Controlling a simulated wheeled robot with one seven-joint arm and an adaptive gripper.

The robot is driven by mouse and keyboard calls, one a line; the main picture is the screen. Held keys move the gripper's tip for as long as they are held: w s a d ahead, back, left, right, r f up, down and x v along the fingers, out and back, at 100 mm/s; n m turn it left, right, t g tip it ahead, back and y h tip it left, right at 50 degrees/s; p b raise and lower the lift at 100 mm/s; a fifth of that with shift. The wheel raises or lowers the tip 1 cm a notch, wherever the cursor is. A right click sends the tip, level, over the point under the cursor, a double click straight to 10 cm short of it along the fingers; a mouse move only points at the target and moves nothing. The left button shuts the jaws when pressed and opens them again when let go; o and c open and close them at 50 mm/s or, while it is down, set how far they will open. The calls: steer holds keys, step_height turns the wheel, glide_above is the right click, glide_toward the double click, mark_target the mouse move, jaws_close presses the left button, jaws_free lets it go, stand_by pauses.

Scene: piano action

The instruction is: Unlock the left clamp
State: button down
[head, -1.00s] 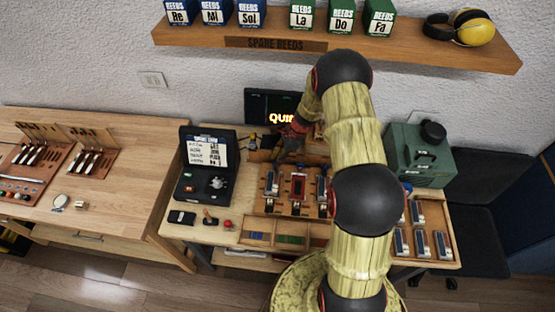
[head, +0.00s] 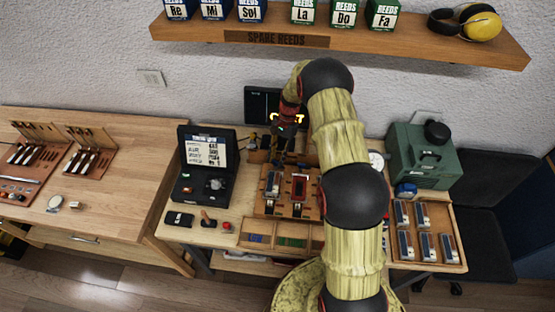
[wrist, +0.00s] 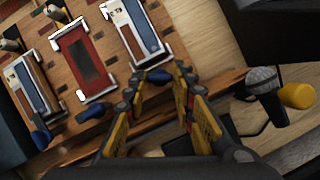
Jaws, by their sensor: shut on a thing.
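The wooden clamp board (head: 262,208) sits mid-bench. The left clamp unit (head: 272,183), silver and blue, stands at its left in the head view and at the right in the wrist view (wrist: 138,28). Its blue handle (wrist: 157,76) lies between the yellow-padded fingertips of my gripper (wrist: 160,80), which is shut on it. In the head view my gripper (head: 279,152) reaches down behind the left clamp, and its fingertips are hard to make out. A dark red piece (head: 299,187) sits in the middle. My arm hides the right clamp in the head view; it shows in the wrist view (wrist: 36,85).
An open black case (head: 205,190) stands left of the board. A lit screen (head: 258,103) is behind. A tray of several reeds (head: 428,258) and a green box (head: 420,155) are at right. A microphone-like tool (wrist: 265,92) lies near my gripper.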

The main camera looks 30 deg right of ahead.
steer(key=n, duration=0.2)
steer(key=n+g+h+b, duration=0.1)
steer(key=n, duration=0.1)
steer(key=shift+w+a+n, duration=0.15)
steer(key=shift+w+n, duration=0.05)
steer(key=shift+n, duration=0.2)
steer(key=shift+h, duration=0.3)
steer(key=c, duration=1.5)
jaws_free()
steer(key=shift+v, duration=3.75)
steer(key=shift+w+f+n, duration=0.1)
steer(key=shift+w+n, duration=0.05)
steer(key=shift+n, duration=0.15)
